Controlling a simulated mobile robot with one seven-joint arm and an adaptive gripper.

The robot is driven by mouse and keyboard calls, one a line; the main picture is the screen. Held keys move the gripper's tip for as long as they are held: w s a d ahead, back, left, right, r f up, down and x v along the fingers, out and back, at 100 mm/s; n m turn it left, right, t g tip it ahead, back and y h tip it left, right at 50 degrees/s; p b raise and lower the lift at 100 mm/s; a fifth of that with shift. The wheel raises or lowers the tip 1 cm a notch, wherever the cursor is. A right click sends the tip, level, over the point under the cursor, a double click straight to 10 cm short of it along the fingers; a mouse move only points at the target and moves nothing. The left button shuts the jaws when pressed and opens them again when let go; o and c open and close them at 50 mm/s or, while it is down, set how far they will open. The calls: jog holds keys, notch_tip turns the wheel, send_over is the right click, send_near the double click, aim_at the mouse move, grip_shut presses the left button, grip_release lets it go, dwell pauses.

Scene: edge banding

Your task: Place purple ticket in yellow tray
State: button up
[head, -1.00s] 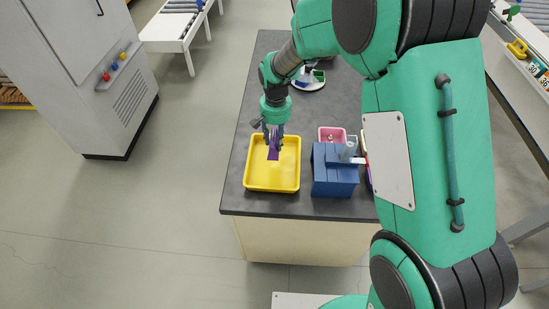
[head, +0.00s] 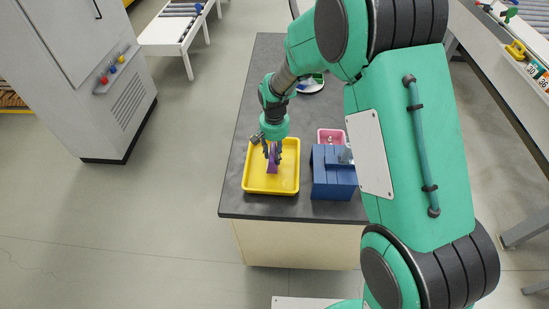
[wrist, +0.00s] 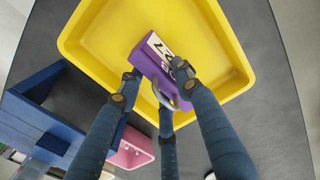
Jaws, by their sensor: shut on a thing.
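The purple ticket (wrist: 155,62) has a white label with dark print and is held between the fingers of my gripper (wrist: 157,85). The head view also shows the ticket (head: 272,166) under my gripper (head: 272,150), over the yellow tray (head: 270,189). The wrist view shows the yellow tray (wrist: 95,45) behind the ticket, with its floor otherwise bare. My gripper is shut on the ticket. I cannot tell whether the ticket's lower end touches the tray floor.
A blue block-shaped holder (head: 333,178) stands just right of the tray on the dark counter (head: 235,205). A pink bin (head: 331,136) is behind it. A white round plate (head: 312,86) with small items is at the back. The counter left of the tray is clear.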

aim_at(274, 151)
jog(key=shift+f, duration=1.25)
jog(key=shift+f, duration=0.15)
jog(key=o, duration=0.8)
notch_tip(274, 151, up, 12)
jog(key=shift+r+p, duration=0.15)
jog(key=shift+p, duration=0.9)
